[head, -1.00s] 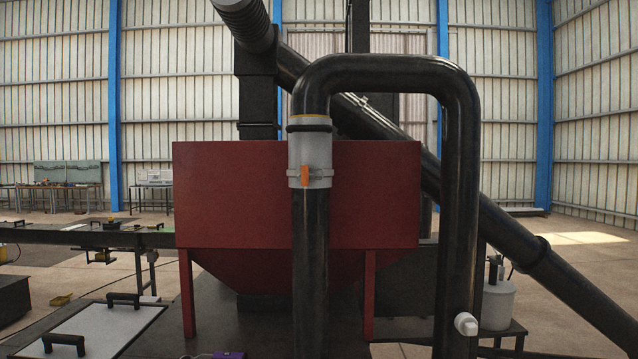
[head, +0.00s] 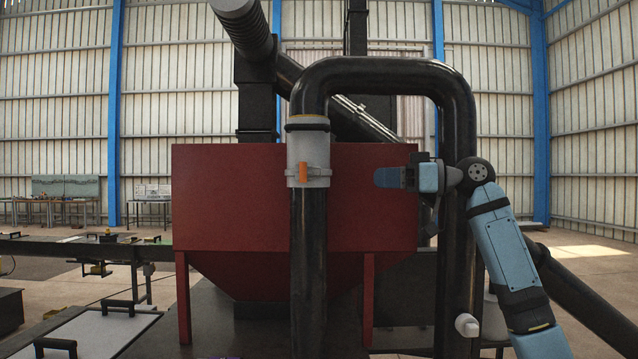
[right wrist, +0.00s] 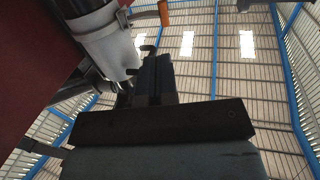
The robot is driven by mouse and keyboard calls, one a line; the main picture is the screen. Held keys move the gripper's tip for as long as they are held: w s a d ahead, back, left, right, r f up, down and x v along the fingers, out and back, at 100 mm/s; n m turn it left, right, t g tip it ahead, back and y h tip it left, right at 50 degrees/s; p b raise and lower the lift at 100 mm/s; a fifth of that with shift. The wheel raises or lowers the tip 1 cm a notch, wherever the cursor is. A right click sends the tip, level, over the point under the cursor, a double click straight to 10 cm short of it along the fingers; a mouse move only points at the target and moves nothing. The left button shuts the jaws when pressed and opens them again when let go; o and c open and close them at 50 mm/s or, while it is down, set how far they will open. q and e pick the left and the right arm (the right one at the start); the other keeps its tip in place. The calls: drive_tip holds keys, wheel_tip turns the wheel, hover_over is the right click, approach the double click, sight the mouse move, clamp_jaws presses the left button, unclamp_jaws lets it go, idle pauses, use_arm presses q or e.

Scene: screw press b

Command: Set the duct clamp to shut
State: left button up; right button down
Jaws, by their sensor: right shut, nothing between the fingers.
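The duct clamp (head: 309,173) is a light grey band around a pale sleeve (head: 308,148) on the black vertical pipe. My left gripper is not in view.
A red hopper (head: 230,200) stands behind the pipe. A black bent pipe (head: 458,250) comes down on the right, close to my right arm. A white knob (head: 467,325) sticks out low on it. Left of the clamp the space is free.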

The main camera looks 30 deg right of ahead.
sight(305, 172)
use_arm(q)
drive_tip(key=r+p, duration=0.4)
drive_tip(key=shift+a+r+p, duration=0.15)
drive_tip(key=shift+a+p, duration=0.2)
drive_tip(key=shift+p, duration=0.05)
use_arm(e)
drive_tip(key=r+x, duration=0.1)
drive_tip(key=x, duration=1.2)
drive_tip(key=shift+a+r, duration=0.15)
drive_tip(key=shift+a, duration=0.15)
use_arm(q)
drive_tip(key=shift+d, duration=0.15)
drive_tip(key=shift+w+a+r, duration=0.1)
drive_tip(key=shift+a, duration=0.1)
